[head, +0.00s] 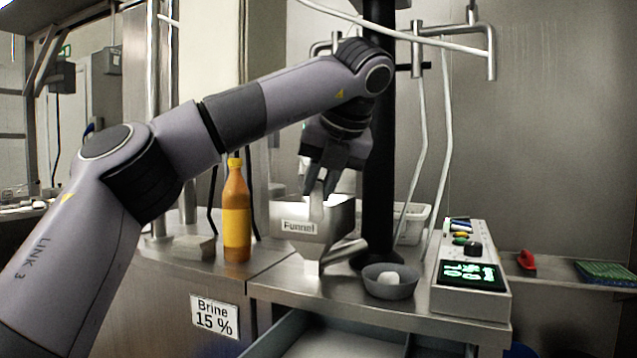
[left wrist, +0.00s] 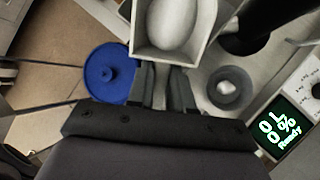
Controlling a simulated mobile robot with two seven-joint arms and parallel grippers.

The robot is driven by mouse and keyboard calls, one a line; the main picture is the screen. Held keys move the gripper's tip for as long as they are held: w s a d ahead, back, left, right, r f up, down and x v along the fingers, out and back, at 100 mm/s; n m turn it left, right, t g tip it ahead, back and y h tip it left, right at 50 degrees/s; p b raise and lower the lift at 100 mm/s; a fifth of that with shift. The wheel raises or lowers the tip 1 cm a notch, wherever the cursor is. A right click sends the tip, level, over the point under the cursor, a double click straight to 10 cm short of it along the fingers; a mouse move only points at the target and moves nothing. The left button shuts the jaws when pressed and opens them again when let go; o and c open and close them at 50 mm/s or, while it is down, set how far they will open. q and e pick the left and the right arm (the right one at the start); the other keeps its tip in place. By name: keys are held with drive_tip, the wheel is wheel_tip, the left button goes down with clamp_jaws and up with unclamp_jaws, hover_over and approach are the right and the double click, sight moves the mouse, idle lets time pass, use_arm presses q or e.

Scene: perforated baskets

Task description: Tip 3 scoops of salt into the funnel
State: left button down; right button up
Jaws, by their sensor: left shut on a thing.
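In the left wrist view the handle (left wrist: 160,88) lies between the fingers (left wrist: 165,90). An oval pale shape (left wrist: 175,22), seemingly the scoop's bowl, lies within the square funnel rim (left wrist: 140,40). I cannot tell whether it holds salt. A grey bowl (head: 389,289) with a small white mound of salt (head: 388,278) stands right of the funnel. My right gripper is out of view.
A control box (head: 470,270) with a lit display stands right of the bowl. An orange bottle (head: 236,215) stands at left. The left wrist view shows a blue disc (left wrist: 110,90). A "Brine 15 %" sign (head: 214,316) is on the front.

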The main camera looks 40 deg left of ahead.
use_arm(q)
drive_tip(key=shift+r, duration=0.1)
drive_tip(key=shift+w+d+r+g+p, duration=0.1)
drive_tip(key=shift+r+g+p, duration=0.2)
drive_tip(key=shift+p, duration=0.55)
drive_tip(key=shift+f+y+p, duration=0.1)
drive_tip(key=shift+y+p, duration=0.2)
drive_tip(key=shift+p, duration=0.05)
drive_tip(key=shift+w+d+f+g+y+p, duration=0.15)
drive_tip(key=shift+g+y+p, duration=0.25)
drive_tip(key=shift+p, duration=0.3)
drive_tip(key=p, duration=0.1)
drive_tip(key=g+y+p, duration=0.1)
drive_tip(key=p, duration=0.1)
drive_tip(key=shift+w+d+f+n, duration=0.1)
drive_tip(key=shift+w+f+n, duration=0.15)
drive_tip(key=shift+n, duration=0.15)
